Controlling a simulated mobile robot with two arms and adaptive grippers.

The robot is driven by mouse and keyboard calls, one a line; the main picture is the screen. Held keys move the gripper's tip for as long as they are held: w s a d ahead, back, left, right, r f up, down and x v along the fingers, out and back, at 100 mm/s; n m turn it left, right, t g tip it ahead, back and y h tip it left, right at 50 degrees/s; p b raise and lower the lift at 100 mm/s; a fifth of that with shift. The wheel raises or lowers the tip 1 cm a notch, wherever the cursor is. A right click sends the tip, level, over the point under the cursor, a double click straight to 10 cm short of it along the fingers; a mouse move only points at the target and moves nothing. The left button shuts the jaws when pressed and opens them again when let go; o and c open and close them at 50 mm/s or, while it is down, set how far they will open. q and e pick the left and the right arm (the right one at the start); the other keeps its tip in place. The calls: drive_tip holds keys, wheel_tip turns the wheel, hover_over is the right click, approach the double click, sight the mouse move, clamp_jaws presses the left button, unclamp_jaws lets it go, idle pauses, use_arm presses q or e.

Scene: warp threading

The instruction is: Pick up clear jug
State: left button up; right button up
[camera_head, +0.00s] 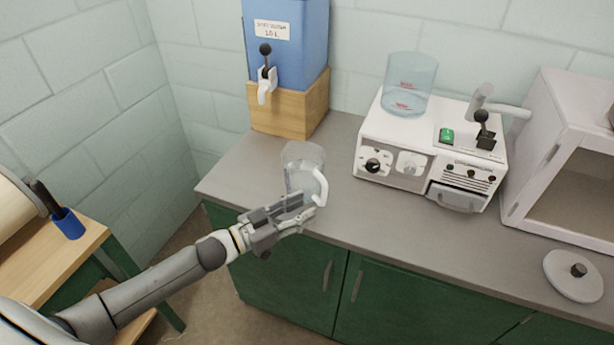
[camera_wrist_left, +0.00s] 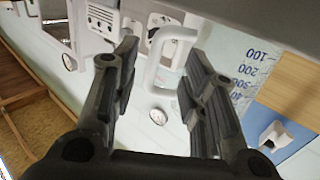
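The clear jug (camera_head: 303,160) stands upright on the grey counter, in front of the blue water tank. Its white handle (camera_head: 319,188) faces the front right. My left gripper (camera_head: 300,208) is at the jug's front, close to the handle. In the left wrist view the gripper (camera_wrist_left: 155,85) is open, and the white handle (camera_wrist_left: 163,60) shows between its two fingers. I cannot tell whether a finger touches the jug. My right gripper is not in view.
The blue water tank (camera_head: 288,40) with a tap stands on a wooden block (camera_head: 290,108) behind the jug. A white machine (camera_head: 400,140) with a clear cylinder (camera_head: 408,85) stands right of it. A round lid (camera_head: 573,277) lies at the right. The counter's front middle is clear.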

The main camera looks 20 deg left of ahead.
sight(324, 199)
use_arm(q)
drive_tip(key=shift+w+d, duration=0.3)
drive_tip(key=shift+w, duration=0.1)
drive_tip(key=shift+w+d, duration=0.15)
drive_tip(key=shift+w, duration=0.05)
drive_tip(key=x, duration=0.1)
drive_tip(key=p+x, duration=0.1)
drive_tip(key=x, duration=0.2)
drive_tip(key=shift+d+r, duration=0.3)
drive_tip(key=shift+w+d+f+p, duration=0.1)
drive_tip(key=shift+w+d+p, duration=0.15)
drive_tip(key=shift+w+p, duration=0.1)
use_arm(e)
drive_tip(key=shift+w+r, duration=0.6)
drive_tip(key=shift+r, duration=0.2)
use_arm(q)
clamp_jaws()
drive_tip(key=shift+s, duration=0.1)
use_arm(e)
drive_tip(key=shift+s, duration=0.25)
